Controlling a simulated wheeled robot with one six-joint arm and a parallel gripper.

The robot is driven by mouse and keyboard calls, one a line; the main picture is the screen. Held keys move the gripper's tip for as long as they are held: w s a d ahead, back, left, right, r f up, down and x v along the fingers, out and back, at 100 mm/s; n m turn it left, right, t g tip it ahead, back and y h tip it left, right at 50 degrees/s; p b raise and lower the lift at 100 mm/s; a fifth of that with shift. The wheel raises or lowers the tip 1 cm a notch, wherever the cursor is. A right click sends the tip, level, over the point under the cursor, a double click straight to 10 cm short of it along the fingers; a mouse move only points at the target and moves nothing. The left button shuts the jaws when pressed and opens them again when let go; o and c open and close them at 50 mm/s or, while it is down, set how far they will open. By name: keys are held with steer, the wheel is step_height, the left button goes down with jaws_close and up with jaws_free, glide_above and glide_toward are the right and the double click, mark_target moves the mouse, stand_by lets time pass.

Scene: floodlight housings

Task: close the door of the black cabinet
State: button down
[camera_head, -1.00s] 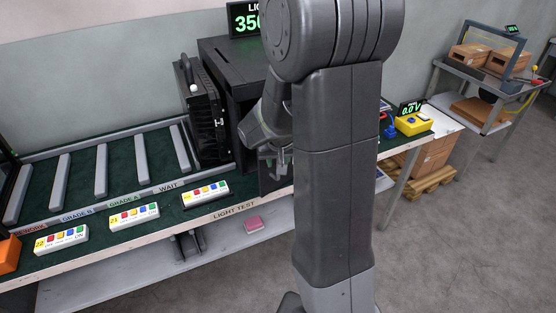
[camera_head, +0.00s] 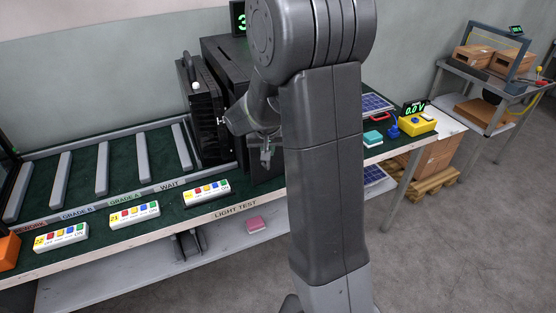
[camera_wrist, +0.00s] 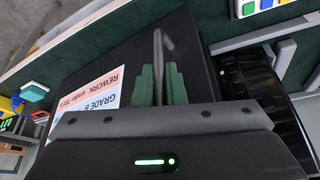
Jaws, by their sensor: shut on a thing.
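The black cabinet (camera_head: 226,46) stands at the back of the bench, largely hidden behind my arm. Its dark door (camera_head: 257,172) shows in part below my gripper, near the bench's front edge. My gripper (camera_head: 265,151) is in front of the cabinet. In the wrist view the door (camera_wrist: 105,62) is a black panel with a printed paper sign, and my gripper's green fingers (camera_wrist: 160,85) are shut on a grey bar handle (camera_wrist: 160,48). How far the door stands from the cabinet's opening cannot be told.
A black finned floodlight (camera_head: 205,115) stands just left of the cabinet. Several white button boxes (camera_head: 207,192) line the bench's front edge. A yellow box (camera_head: 418,122), a teal block (camera_head: 373,138) and a solar panel (camera_head: 376,103) are to the right. Open floor lies in front.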

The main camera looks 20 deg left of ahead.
steer(key=shift+m+t, duration=0.3)
steer(key=shift+m, duration=0.5)
steer(key=w+a, duration=0.1)
steer(key=a, duration=0.2)
steer(key=w+a+b, duration=0.1)
steer(key=shift+w+a+r, duration=0.1)
steer(key=shift+w+a, duration=0.2)
steer(key=shift+w, duration=0.05)
steer(key=c, duration=1.5)
jaws_free()
steer(key=shift+a, duration=0.15)
steer(key=v, duration=1.3)
steer(key=shift+a+r, duration=0.1)
steer(key=shift+r, duration=0.25)
